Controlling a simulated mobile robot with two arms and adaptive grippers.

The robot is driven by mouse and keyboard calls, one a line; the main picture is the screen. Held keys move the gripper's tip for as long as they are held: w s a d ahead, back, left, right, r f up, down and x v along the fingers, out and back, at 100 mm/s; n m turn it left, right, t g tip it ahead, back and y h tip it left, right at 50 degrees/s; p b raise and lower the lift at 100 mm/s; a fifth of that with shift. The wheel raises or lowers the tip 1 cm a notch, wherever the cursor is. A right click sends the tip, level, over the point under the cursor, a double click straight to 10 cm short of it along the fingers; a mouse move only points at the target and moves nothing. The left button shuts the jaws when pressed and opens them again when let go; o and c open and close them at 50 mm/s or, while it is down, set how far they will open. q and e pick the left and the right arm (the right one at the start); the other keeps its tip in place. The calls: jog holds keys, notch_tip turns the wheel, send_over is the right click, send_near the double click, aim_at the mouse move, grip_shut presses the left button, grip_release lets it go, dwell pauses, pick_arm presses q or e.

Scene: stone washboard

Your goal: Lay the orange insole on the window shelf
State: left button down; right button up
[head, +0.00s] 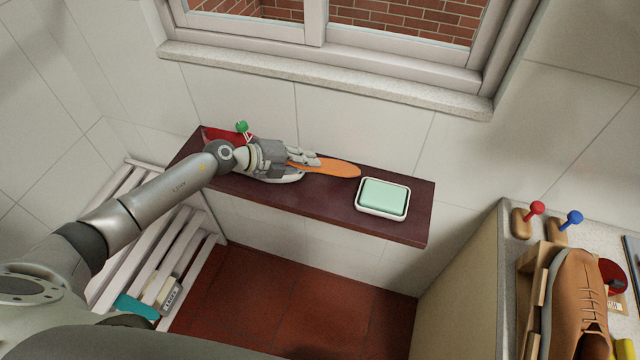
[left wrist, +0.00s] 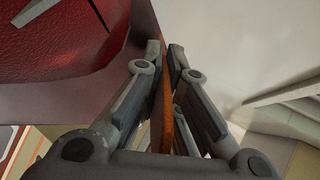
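The orange insole (head: 336,168) is in my left gripper (head: 308,161), over the middle of the dark red-brown shelf (head: 408,229) below the window. Its free end points right, towards a soap dish. In the left wrist view the insole (left wrist: 167,112) shows edge-on as a thin orange strip between the two fingers (left wrist: 165,55), which are closed on it. I cannot tell whether the insole touches the shelf. Its other end is hidden by the gripper. My right gripper is not in view.
A white dish with green soap (head: 384,197) stands on the shelf's right part. A red object (head: 211,134) and a green knob (head: 241,127) are behind my left arm. A slatted white bench (head: 180,255) is lower left. A brown shoe (head: 577,305) sits on the right counter.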

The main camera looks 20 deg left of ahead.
pick_arm(q)
jog(key=c, duration=1.8)
grip_release()
jog(key=p+v, duration=0.3)
jog(key=v, duration=0.5)
notch_tip(320, 180, up, 7)
jog(key=s+a+p, duration=0.1)
jog(key=a+p, duration=0.1)
jog(key=p, duration=0.3)
jog(key=shift+s+r, duration=0.2)
jog(key=shift+s, duration=0.2)
